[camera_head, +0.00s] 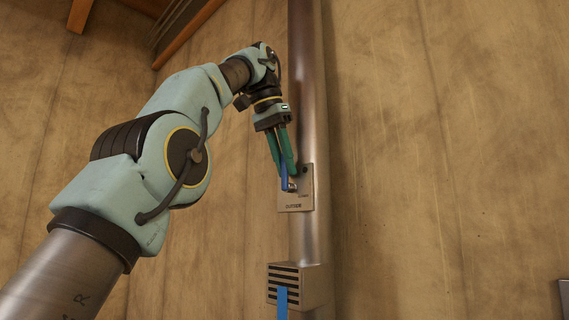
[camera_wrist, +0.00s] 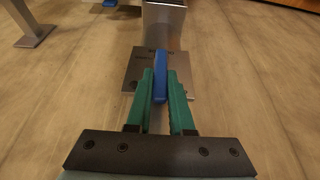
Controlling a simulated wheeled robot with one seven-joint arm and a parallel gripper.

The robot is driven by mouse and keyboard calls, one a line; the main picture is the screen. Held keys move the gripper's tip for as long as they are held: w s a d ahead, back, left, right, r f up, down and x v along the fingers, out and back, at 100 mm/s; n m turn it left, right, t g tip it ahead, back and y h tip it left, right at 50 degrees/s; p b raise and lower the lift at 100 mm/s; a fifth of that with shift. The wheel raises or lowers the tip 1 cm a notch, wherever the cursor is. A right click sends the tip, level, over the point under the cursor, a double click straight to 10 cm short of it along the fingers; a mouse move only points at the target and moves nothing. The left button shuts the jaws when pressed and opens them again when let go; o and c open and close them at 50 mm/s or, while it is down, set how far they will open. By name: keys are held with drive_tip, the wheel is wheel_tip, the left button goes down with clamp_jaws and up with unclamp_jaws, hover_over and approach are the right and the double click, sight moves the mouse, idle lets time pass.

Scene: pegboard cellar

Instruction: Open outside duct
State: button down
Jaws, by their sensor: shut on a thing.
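A vertical metal duct (camera_head: 308,110) runs up the wall. A metal plate (camera_head: 300,201) with a printed label is fixed on it, and a blue lever (camera_head: 284,182) stands at the plate. My gripper (camera_head: 287,172) has green fingers pointing down, shut on the blue lever. In the wrist view the lever (camera_wrist: 160,75) lies between the two green fingers (camera_wrist: 161,95), over the plate (camera_wrist: 134,72). The fingers hide part of the lever and plate.
A slatted vent box (camera_head: 297,284) with a blue strip (camera_head: 282,302) is on the duct below the plate. A grey panel edge (camera_head: 564,297) shows at the lower right. The wooden wall (camera_head: 440,150) right of the duct is clear.

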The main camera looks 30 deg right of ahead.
drive_tip(key=shift+f, duration=0.2)
drive_tip(key=c, duration=0.8)
unclamp_jaws()
drive_tip(key=shift+r, duration=0.1)
